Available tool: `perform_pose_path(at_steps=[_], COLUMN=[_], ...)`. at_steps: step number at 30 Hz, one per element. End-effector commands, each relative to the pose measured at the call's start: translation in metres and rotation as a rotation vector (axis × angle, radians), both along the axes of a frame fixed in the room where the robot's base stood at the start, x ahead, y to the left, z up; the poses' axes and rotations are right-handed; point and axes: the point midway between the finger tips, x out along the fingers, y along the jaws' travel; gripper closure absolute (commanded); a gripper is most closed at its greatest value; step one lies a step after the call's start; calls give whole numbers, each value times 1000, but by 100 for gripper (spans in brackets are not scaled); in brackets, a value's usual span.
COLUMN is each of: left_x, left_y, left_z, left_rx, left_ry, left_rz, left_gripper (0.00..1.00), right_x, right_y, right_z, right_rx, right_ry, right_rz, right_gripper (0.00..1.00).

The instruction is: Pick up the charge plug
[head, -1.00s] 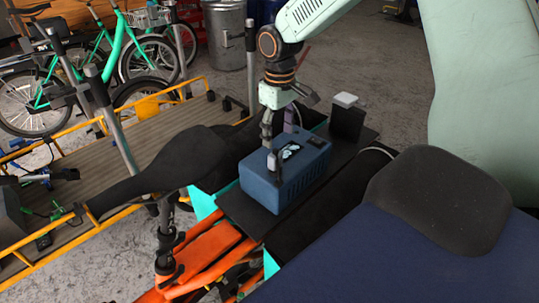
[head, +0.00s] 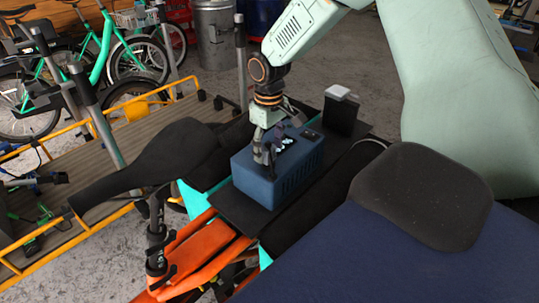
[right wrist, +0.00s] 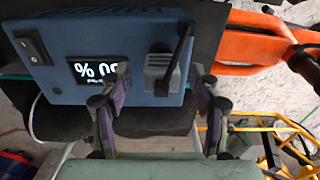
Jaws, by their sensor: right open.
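The blue charger box (head: 295,182) sits on a black rack board on the bike. In the right wrist view its face (right wrist: 120,55) shows a rocker switch (right wrist: 32,46) and a lit display (right wrist: 97,70). The charge plug (right wrist: 160,68), a grey block with a black bar, is at the box's right part in that view. My right gripper (head: 272,150) is low over the box top in the head view and largely hides the plug there. In the right wrist view the open gripper (right wrist: 158,80) has one finger on each side of the plug, with gaps visible. My left gripper is out of view.
A black box with a white top (head: 340,108) stands behind the charger box. A black saddle (head: 180,155) and orange frame tubes (head: 205,255) are to the left. A dark padded seat (head: 425,190) fills the right. Green bicycles (head: 110,50) stand behind.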

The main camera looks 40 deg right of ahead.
Motion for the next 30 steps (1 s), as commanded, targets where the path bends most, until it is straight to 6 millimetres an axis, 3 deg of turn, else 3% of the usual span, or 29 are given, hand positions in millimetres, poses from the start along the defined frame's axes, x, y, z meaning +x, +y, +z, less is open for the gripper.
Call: perform_pose_path(at_steps=[4, 24, 30], left_x=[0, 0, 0], left_y=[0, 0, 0], left_z=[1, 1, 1], left_rx=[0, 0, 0], left_ry=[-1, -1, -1], left_rz=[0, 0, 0], left_gripper=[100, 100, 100], right_x=[1, 2, 2], right_y=[0, 0, 0], right_z=[1, 2, 2], right_rx=[-1, -1, -1], right_ry=[0, -2, -3], right_rz=[1, 0, 0], right_gripper=[39, 96, 97])
